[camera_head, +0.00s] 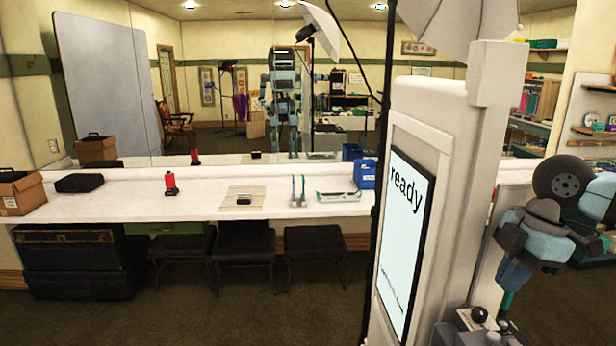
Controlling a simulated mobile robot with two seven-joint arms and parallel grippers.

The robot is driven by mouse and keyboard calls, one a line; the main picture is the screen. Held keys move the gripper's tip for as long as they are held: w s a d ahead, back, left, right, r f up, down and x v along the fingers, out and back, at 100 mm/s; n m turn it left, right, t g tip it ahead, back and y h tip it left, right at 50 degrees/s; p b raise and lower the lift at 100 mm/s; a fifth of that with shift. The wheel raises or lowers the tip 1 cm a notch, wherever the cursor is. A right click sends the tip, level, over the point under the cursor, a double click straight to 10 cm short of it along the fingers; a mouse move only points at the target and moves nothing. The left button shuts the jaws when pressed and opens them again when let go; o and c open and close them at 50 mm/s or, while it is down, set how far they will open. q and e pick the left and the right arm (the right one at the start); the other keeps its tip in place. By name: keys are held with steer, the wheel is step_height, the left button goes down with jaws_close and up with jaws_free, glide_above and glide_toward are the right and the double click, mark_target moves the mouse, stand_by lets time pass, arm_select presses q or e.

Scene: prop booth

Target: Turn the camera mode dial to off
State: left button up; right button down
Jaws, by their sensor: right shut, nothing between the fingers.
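A tall white booth cabinet (462,120) stands close on the right, with a screen (405,240) reading "ready". At its foot, by the lower picture edge, a grey unit (468,325) carries a black round knob (480,314) and smaller light knobs. I cannot tell for certain which knob is the camera mode dial, and I cannot read any setting. My right arm reaches down from the right. My right gripper (505,302) is shut and empty, just right of the black knob; I cannot tell whether it touches anything. My left gripper is not in view.
A white counter (110,206) runs along the mirror wall, holding a cardboard box (22,193), a black case (79,183), a red item (170,186) and a blue bin (364,174). Several dark stools (245,245) stand under it. The brown floor in front is clear.

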mark_target(493, 322)
steer(key=b+x, duration=0.1)
steer(key=x, duration=0.1)
steer(key=d+b+x, duration=0.1)
steer(key=x, duration=0.2)
steer(key=shift+w+d+b, duration=0.1)
steer(key=shift+b, duration=0.2)
steer(key=shift+f, duration=0.4)
steer(key=shift+f+b, duration=0.15)
steer(key=shift+b, duration=0.2)
steer(key=shift+s, duration=0.2)
